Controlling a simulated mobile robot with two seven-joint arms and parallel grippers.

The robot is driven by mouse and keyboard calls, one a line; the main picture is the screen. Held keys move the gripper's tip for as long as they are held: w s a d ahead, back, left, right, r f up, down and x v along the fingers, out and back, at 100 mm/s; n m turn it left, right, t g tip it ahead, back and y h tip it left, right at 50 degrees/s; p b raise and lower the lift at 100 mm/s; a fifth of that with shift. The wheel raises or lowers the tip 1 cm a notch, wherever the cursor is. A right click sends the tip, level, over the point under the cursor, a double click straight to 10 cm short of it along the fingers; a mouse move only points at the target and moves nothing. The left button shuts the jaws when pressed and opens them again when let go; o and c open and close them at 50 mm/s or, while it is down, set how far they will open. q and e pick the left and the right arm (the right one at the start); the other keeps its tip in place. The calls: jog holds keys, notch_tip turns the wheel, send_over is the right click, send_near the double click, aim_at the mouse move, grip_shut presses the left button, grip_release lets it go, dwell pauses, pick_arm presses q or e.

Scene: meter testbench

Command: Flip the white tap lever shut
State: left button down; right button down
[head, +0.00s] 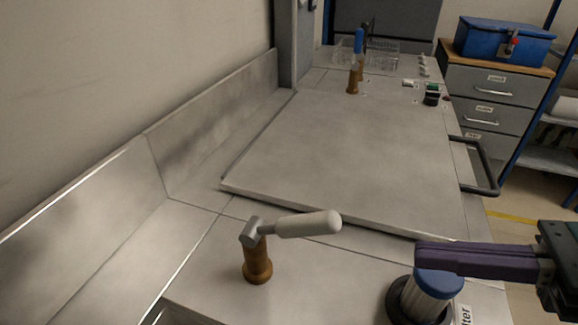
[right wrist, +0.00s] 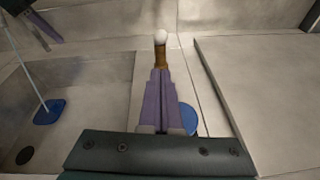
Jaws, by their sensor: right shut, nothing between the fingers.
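The white tap lever (head: 308,225) sits on a short brass tap (head: 257,264) at the front of the bench in the head view. The lever lies about level and points right. My right gripper (head: 418,255) comes in from the right, its purple fingers shut and empty, with a gap between the tips and the lever's end. In the right wrist view the shut fingers (right wrist: 158,72) point at the brass tap (right wrist: 161,54), with the lever's white end (right wrist: 160,37) above it. Part of my left gripper (right wrist: 42,27) shows at that view's upper left; its jaws are unclear.
A blue-capped cylinder (head: 439,283) stands just below my right fingers. A large flat metal plate (head: 350,150) lies behind the tap. A second tap with a blue lever (head: 359,42) stands at the far end. A sink (right wrist: 75,110) holds a blue object (right wrist: 49,111).

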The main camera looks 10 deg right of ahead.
send_near(288, 228)
jog(key=w+f, duration=0.1)
jog(key=a+f, duration=0.1)
jog(key=w+a+f, duration=0.1)
jog(key=f, duration=0.1)
jog(key=shift+w+a, duration=0.25)
jog(key=shift+w, duration=0.1)
